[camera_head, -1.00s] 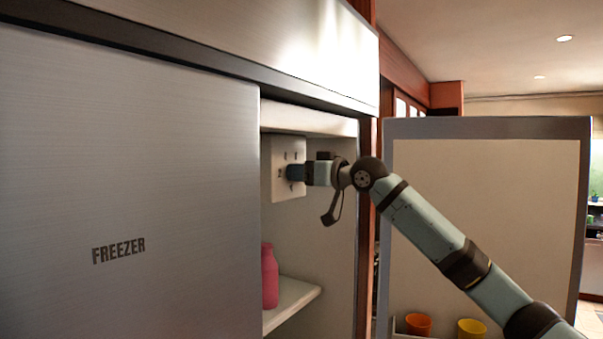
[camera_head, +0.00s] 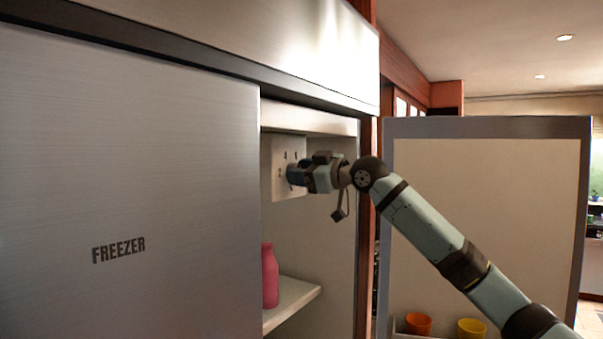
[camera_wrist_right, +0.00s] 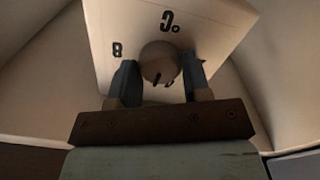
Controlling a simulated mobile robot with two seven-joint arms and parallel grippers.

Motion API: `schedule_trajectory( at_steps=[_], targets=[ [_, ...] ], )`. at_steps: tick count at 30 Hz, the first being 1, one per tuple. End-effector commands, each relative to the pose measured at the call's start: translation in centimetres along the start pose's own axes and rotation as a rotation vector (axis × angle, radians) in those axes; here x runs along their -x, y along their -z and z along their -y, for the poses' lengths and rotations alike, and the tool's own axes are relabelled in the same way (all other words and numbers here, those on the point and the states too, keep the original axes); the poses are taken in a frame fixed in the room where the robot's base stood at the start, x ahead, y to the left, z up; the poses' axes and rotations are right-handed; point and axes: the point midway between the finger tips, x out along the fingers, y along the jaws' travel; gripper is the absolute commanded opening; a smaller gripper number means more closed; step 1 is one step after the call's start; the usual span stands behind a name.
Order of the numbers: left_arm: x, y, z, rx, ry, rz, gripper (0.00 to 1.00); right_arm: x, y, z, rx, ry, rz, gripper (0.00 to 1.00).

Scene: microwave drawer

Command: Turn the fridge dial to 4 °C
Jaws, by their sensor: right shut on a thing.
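The fridge dial is a round knob (camera_wrist_right: 159,62) on a pale square panel (camera_head: 279,155) on the inner wall of the open fridge. In the right wrist view the panel (camera_wrist_right: 105,25) carries dark marks, including a "°C" and a figure that looks like an 8. My right gripper (camera_head: 293,174) is at the panel, and in the wrist view its two fingers (camera_wrist_right: 160,82) are shut on the knob, one on each side. A dark mark shows on the knob's lower edge. The other numbers are partly hidden or too small to read. My left gripper is not in view.
The closed freezer door (camera_head: 130,190) fills the left. The open fridge door (camera_head: 485,220) stands at the right, with an orange cup (camera_head: 419,324) and a yellow cup (camera_head: 471,328) low on it. A pink bottle (camera_head: 269,276) stands on a shelf (camera_head: 296,298) below the panel.

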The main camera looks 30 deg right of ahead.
Motion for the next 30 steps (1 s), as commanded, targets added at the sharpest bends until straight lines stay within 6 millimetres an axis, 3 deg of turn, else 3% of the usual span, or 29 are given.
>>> schedule_trajectory(
  at_steps=[15,30],
  targets=[
    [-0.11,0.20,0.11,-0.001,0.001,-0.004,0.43,0.02,0.01,0.04,0.422,0.000,-0.001,0.20],
    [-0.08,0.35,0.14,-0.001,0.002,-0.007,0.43,0.01,0.00,0.08,0.564,0.000,-0.002,0.20]
  ],
)
